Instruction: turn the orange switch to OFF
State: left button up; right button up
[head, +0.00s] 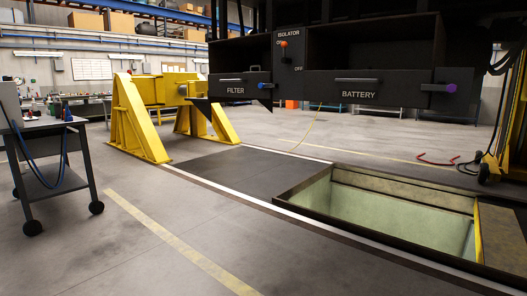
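The orange switch (283,44) is on the dark isolator panel (290,62) under the raised railcar, at the top middle of the head view. The word ISOLATOR is above it. An ON label, partly hidden, is at its upper left, and an OFF label is at its lower right. The knob seems to sit nearer the ON label; its exact angle is too small to tell. Neither of my grippers is in view.
A FILTER drawer (236,90) and a BATTERY drawer (358,95) flank the panel. An open floor pit (400,212) lies at front right. Yellow stands (138,125) and a wheeled cart (45,135) are at left. The floor at front middle is clear.

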aim_at(284, 60)
jog(key=i+j+z, duration=0.4)
jog(key=i+j, duration=0.15)
jog(key=j, duration=0.15)
jog(key=i+j, duration=0.1)
jog(key=i+z, duration=0.05)
jog(key=i, duration=0.05)
